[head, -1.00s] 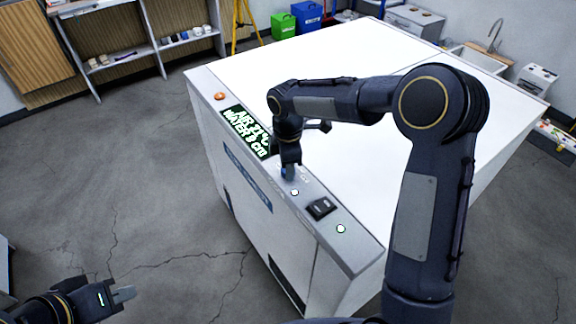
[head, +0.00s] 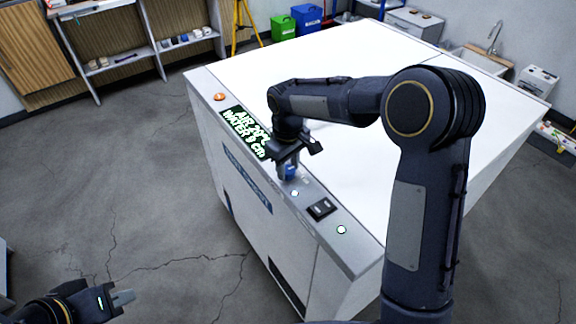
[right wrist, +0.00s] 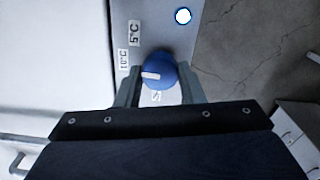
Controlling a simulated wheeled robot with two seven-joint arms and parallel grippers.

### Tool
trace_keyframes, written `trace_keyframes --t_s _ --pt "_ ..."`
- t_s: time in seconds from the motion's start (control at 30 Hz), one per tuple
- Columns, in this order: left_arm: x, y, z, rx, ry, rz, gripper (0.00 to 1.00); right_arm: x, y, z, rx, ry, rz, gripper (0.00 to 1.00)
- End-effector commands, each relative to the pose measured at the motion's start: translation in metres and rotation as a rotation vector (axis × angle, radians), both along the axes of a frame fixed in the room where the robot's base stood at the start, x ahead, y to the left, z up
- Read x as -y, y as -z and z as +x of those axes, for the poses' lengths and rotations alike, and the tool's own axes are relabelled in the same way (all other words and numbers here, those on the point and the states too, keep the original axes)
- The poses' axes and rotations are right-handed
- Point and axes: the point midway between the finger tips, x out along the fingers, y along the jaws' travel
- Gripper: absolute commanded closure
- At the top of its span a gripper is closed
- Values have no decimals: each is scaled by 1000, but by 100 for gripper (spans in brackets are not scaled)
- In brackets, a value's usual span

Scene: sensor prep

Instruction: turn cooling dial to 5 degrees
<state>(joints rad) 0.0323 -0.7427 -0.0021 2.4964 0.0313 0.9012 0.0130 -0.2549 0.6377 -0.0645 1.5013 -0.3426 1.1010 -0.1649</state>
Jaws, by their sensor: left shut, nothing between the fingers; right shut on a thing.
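The cooling dial (right wrist: 161,64) is a round blue knob with a white pointer mark. In the right wrist view the pointer faces left, just below the 10°C label (right wrist: 124,59). The 5°C label (right wrist: 134,33) is further up, and a label below the dial is too unclear to read. My right gripper (right wrist: 159,76) is shut on the dial, one finger on each side. In the head view the right gripper (head: 287,172) reaches down onto the panel, largely covering the dial. My left gripper (head: 123,297) is shut and empty at the lower left, away from the cabinet.
The dial sits on the edge panel of a big white cabinet (head: 330,110). The panel carries a display (head: 246,132) with air and water readings, an orange button (head: 219,97), a black switch (head: 321,208) and white lights. The floor at left is clear.

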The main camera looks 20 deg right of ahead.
Motion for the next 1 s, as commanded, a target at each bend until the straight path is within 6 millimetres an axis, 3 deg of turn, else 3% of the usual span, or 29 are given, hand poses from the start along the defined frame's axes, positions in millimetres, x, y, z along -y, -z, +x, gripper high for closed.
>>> trace_keyframes --t_s 0.6,1.0 --pt "0 0 0 0 0 0 100 0 -1 1 3 539 0 88" --pt "0 0 0 0 0 0 100 0 -1 1 3 707 1 88"
